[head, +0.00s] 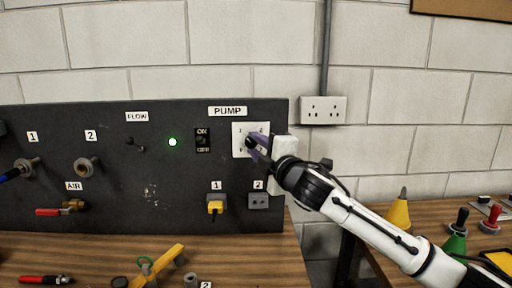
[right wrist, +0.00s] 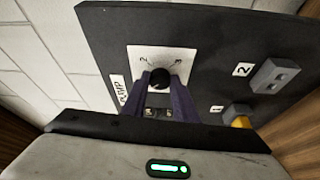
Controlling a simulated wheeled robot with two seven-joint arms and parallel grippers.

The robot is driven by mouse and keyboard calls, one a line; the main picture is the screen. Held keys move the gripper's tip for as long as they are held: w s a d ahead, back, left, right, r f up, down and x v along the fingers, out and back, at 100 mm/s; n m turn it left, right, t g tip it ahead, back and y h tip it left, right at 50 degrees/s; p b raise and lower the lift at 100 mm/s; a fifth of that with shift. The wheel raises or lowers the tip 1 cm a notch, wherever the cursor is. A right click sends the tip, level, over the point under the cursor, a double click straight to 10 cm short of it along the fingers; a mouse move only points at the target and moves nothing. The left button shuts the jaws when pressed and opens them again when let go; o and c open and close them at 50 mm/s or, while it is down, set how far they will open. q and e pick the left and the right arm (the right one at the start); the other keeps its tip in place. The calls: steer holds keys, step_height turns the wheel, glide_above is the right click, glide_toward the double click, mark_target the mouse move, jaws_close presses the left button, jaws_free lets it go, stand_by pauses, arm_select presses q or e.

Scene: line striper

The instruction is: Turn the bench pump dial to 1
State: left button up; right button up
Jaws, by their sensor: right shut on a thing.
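The pump dial is a round black knob (head: 249,143) on a white plate (head: 238,128) below the PUMP label (head: 227,111) on the dark panel. In the right wrist view the knob (right wrist: 159,77) sits between the purple fingers of my right gripper (right wrist: 161,88), with white plate (right wrist: 147,56) around it. My right gripper (head: 253,147) reaches in from the right in the head view and is shut on the knob. Some plate numbers show, but the fingers cover part of the plate. I cannot tell which number the dial points to. My left gripper is not in view.
Left of the plate are an ON/OFF switch (head: 202,140), a lit green lamp (head: 172,142) and the FLOW toggle (head: 136,144). Below are a yellow plug (head: 215,207) in socket 1 and an empty socket 2 (head: 258,201). Tools and cones lie on the benches.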

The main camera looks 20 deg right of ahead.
steer(key=shift+n, duration=0.4)
stand_by(0.3)
steer(key=o, duration=1.1)
steer(key=shift+c, duration=0.2)
steer(key=s+d+b, duration=0.1)
steer(key=s+b, duration=0.1)
steer(key=s, duration=0.8)
steer(key=shift+s, duration=0.15)
